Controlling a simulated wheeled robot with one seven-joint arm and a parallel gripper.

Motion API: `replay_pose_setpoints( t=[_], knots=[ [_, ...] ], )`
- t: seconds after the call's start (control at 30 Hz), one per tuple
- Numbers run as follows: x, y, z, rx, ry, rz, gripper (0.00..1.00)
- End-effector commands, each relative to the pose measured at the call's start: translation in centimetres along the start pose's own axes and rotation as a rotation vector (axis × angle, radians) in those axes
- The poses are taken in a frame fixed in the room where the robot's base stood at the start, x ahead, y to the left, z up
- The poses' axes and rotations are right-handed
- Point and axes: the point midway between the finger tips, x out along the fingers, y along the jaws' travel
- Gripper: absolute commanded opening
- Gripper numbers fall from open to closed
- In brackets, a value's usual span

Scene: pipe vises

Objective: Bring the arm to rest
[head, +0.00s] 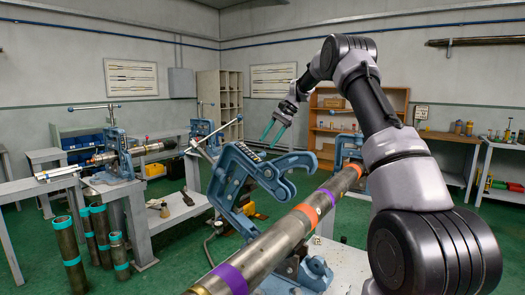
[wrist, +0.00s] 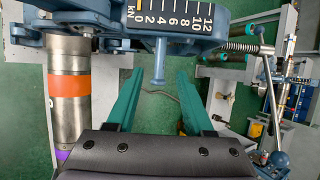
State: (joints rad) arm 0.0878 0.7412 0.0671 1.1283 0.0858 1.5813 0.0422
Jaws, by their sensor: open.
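My arm rises from the right of the head view and bends over at the top. My gripper (head: 276,131) hangs at its end with two teal fingers apart and nothing between them. It is above and behind the near blue vise (head: 240,170) in the head view. In the wrist view the open fingers (wrist: 143,95) point toward the vise's blue body with its black-and-white scale (wrist: 168,18). The pipe (wrist: 70,110) with an orange band lies to the left of the fingers, apart from them.
A long steel pipe (head: 270,245) with orange and purple bands runs through the foreground. Another vise (head: 118,150) holds a pipe on the left bench. Several teal-banded pipes (head: 68,255) stand on the green floor. Wooden shelves (head: 330,120) stand behind my arm.

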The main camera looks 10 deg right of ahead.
Motion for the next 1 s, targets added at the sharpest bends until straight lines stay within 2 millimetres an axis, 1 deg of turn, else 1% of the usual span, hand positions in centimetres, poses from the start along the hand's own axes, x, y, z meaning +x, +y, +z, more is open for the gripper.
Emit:
replay_pose_setpoints(
  t=[0.03, 0.1, 0.2, 0.53, 0.63, 0.67, 0.77, 0.87, 0.9, 0.97, 1.0],
  knots=[
    [-0.8, 0.0, -0.1, 0.001, 0.001, -0.002, 0.52],
    [-1.5, 0.0, -0.1, 0.001, 0.001, -0.001, 0.52],
    [-2.0, 0.0, -0.1, 0.000, 0.001, 0.000, 0.52],
    [-2.2, 0.0, 0.0, 0.000, 0.000, 0.000, 0.52],
    [-2.9, 0.0, 0.7, -0.010, 0.012, 0.001, 0.52],
    [-3.3, 0.0, 1.2, -0.015, 0.020, 0.002, 0.52],
    [-5.3, 0.2, 3.6, -0.046, 0.060, 0.008, 0.52],
    [-7.9, 1.0, 7.1, -0.089, 0.119, 0.016, 0.52],
    [-8.9, 1.5, 8.6, -0.106, 0.143, 0.020, 0.52],
    [-10.2, 2.4, 10.8, -0.133, 0.181, 0.024, 0.52],
    [-11.0, 3.0, 12.3, -0.149, 0.205, 0.028, 0.52]
  ],
)
